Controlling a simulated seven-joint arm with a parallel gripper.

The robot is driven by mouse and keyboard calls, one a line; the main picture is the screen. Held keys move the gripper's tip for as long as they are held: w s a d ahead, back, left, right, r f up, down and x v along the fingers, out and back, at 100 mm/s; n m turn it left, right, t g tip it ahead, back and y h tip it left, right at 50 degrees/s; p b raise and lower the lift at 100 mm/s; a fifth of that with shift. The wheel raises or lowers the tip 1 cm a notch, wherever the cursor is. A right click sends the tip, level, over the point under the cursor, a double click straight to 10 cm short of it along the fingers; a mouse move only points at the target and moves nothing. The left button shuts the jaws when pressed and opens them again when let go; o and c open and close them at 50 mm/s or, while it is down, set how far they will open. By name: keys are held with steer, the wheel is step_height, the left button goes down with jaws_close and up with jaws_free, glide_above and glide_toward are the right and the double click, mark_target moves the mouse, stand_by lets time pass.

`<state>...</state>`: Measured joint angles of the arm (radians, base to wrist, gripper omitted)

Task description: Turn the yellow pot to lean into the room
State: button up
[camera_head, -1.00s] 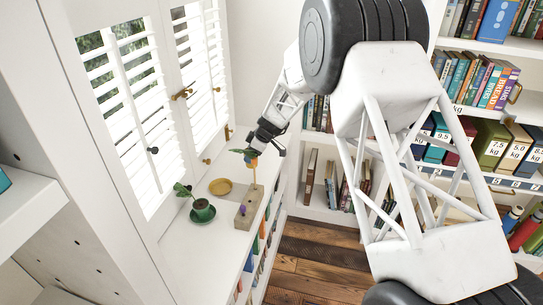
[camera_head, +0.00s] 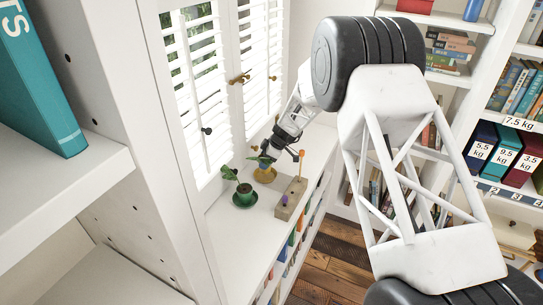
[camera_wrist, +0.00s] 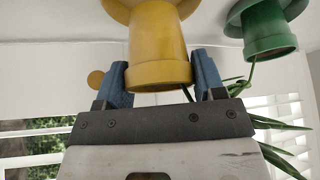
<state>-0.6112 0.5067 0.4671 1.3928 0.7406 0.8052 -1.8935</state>
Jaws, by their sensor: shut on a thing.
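The yellow pot (camera_head: 264,168) is at its yellow saucer (camera_head: 265,178) on the white sill; it seems to stand on it, though exact contact is hard to tell. My gripper (camera_head: 267,157) is shut on the pot's rim from above. In the wrist view, which looks upside down, the yellow pot (camera_wrist: 158,50) sits between my blue fingertips (camera_wrist: 162,78), with its saucer (camera_wrist: 150,8) at the top. Green leaves (camera_head: 257,160) show on the left side of my gripper; the rest of the plant is hidden.
A green pot (camera_head: 244,191) with a leafy plant stands on a green saucer (camera_head: 243,203), nearer and to the left. A wooden block (camera_head: 289,203) with an orange-topped stick (camera_head: 301,156) stands at the right. White shutters (camera_head: 196,95) line the left side. Bare sill lies in front.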

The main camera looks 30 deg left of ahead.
steer(key=shift+f, duration=0.15)
stand_by(0.4)
steer(key=shift+f, duration=1.25)
steer(key=shift+f, duration=0.1)
steer(key=o, duration=1.3)
steer(key=shift+c, duration=0.2)
steer(key=v, duration=0.7)
steer(key=shift+d+r, duration=0.15)
steer(key=shift+r, duration=0.25)
